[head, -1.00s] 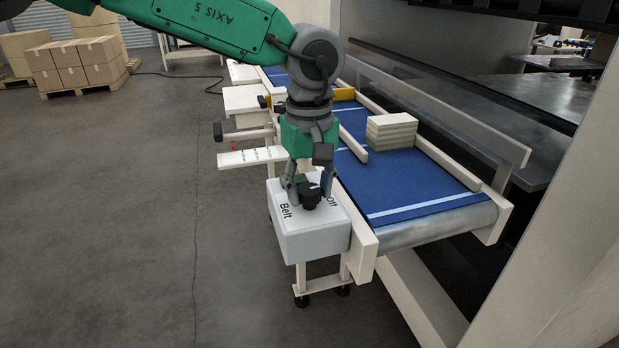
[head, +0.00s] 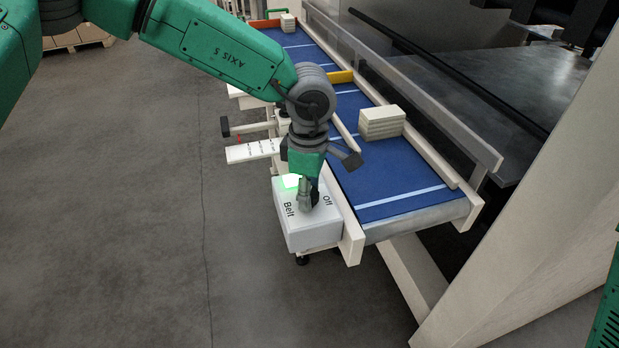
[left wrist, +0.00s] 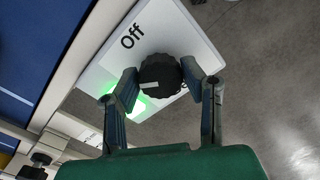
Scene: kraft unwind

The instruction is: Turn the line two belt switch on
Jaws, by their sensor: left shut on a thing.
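The belt switch is a black round knob (left wrist: 160,76) on a pale grey box (head: 315,233) at the near end of the conveyor. The box top is marked "Belt" and "Off". My left gripper (head: 308,203) comes down on the box from above and is shut on the knob, with one finger on each side in the left wrist view (left wrist: 162,80). The knob's white mark points toward the lower left there, away from "Off". A green light (head: 290,182) glows on the box beside the knob. My fingers mostly hide the knob in the head view. My right gripper is not in view.
The blue conveyor belt (head: 390,180) runs back beside the box and carries a pale stack (head: 382,122). A white label strip (head: 253,151) and a handle-like bar lie behind the box. A pale panel stands at the right. The floor at left is open.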

